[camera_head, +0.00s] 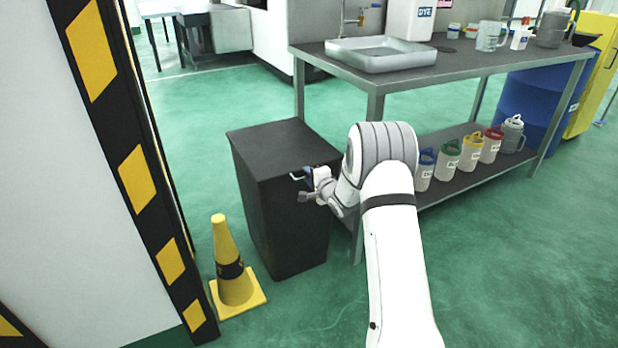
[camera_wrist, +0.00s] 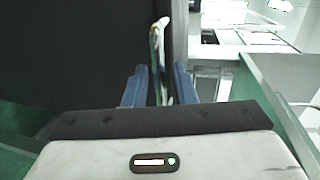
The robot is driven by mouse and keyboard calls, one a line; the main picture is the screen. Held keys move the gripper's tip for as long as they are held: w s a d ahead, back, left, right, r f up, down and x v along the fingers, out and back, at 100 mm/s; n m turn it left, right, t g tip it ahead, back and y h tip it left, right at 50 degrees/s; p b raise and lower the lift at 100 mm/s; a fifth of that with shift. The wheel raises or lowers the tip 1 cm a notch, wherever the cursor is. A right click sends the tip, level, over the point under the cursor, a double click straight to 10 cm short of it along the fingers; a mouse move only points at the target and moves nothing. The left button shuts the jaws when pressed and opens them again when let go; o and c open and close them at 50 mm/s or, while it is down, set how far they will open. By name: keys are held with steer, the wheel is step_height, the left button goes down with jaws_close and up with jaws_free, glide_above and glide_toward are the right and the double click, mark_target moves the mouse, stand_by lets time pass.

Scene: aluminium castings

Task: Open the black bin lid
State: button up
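The black bin (camera_head: 284,225) stands upright on the floor, beside the left end of the steel table. Its lid (camera_head: 275,148) lies flat and closed on top. A small pale handle (camera_head: 299,176) shows at the lid's right front edge. My gripper (camera_head: 310,186) is at that edge, by the handle. In the wrist view, the blue fingers of my gripper (camera_wrist: 158,86) stand on either side of a narrow pale bar, which looks like the handle (camera_wrist: 160,50). Whether the fingers press on it cannot be told. The dark bin surface fills the upper left of that view.
A yellow cone (camera_head: 228,250) stands left of the bin, near a black and yellow striped post (camera_head: 135,170). The steel table (camera_head: 480,70) has several jugs on its lower shelf. Green floor is open behind the bin.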

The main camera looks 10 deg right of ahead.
jaws_close()
